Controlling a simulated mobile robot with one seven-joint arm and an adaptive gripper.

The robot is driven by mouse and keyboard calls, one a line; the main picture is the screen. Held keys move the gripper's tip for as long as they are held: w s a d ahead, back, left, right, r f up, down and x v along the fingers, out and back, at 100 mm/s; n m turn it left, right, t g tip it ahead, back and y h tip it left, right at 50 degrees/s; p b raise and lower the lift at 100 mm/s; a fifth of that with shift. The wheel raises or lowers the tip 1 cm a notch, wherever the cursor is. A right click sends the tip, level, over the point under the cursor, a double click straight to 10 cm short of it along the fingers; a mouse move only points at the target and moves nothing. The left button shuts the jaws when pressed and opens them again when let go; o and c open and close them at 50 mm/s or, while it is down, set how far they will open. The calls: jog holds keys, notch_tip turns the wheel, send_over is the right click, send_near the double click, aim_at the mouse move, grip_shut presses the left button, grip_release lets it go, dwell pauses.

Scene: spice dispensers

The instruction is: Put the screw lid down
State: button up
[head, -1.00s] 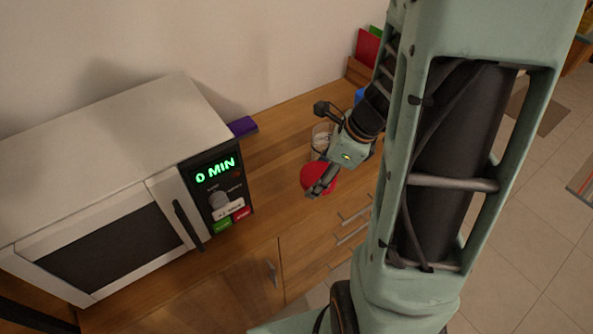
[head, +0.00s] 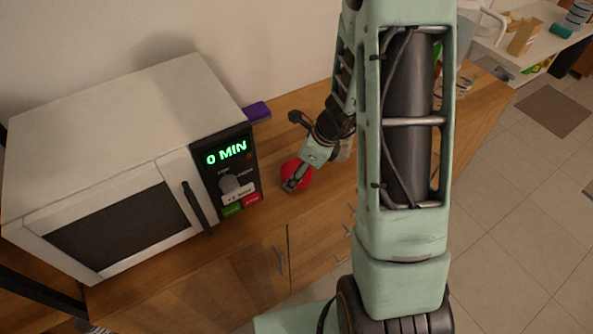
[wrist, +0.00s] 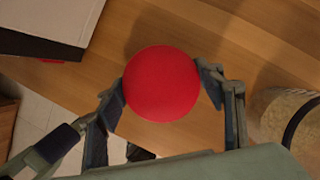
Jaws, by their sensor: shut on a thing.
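The screw lid is a round red disc (wrist: 161,84), held between the two fingers of my gripper (wrist: 163,92) in the wrist view. The fingers touch it on its left and right sides. In the head view the red lid (head: 297,174) shows beside my gripper (head: 294,183), over the wooden counter (head: 272,207) just right of the microwave. I cannot tell whether the lid touches the counter or is a little above it.
The white microwave (head: 120,110) stands to the left, its panel reading 0 MIN. A purple block (head: 257,111) lies behind its right corner. A glass jar (wrist: 287,118) stands right of my gripper in the wrist view.

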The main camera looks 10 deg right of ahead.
jog(key=shift+f, duration=0.2)
jog(key=o, duration=1.1)
jog(key=shift+c, duration=0.2)
jog(key=shift+r, duration=0.15)
jog(key=shift+r, duration=0.25)
jog(key=p+v, duration=0.2)
jog(key=v, duration=0.9)
jog(key=shift+s+r+p, duration=0.2)
jog(key=shift+r+p, duration=0.15)
jog(key=shift+d, duration=0.1)
